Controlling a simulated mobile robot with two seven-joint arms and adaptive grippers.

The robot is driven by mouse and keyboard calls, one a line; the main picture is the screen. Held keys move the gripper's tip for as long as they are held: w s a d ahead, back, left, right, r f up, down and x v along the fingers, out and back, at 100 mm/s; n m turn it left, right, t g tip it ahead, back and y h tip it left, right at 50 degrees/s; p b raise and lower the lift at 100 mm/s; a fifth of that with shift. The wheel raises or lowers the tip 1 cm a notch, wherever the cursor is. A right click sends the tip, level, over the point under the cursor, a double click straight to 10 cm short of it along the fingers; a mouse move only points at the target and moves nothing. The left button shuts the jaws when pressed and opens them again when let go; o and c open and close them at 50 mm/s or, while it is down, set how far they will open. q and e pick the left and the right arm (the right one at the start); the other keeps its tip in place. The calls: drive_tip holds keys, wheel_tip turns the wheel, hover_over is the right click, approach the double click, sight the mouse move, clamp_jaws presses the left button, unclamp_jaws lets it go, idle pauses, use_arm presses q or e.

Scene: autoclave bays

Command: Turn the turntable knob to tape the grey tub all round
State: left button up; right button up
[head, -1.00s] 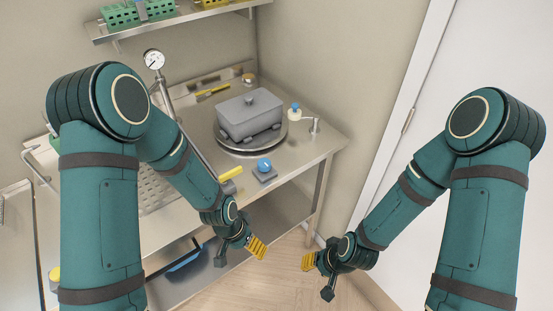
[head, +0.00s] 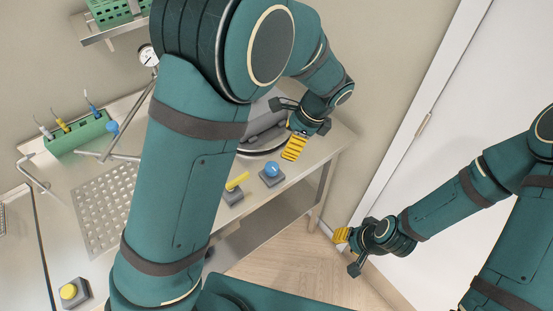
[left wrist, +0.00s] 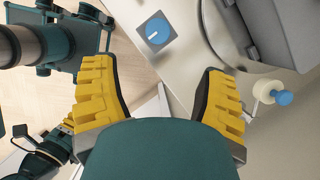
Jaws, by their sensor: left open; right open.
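The blue turntable knob (head: 271,169) sits on a small grey box at the bench's front. In the left wrist view the knob (left wrist: 156,31) has a white pointer line and lies beyond the fingertips. The grey tub (head: 267,124) is mostly hidden by my left arm in the head view; its corner (left wrist: 290,28) shows in the wrist view. It stands on the round turntable (head: 262,152). My left gripper (head: 294,147) is open and empty above the bench, its fingers (left wrist: 158,75) wide apart. My right gripper (head: 342,235) hangs off the bench over the floor, open and empty.
A white piece with a blue cap (left wrist: 275,95) stands near the tub. A perforated plate (head: 105,210), a green rack (head: 78,136) and a yellow button (head: 68,291) are at the left. A wall is behind the bench.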

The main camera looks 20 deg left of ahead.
sight(272, 167)
use_arm(q)
drive_tip(key=x, duration=1.3)
drive_tip(key=shift+s+b, duration=0.1)
drive_tip(key=shift+b, duration=0.25)
drive_tip(key=shift+c, duration=0.2)
drive_tip(key=c, duration=1.2)
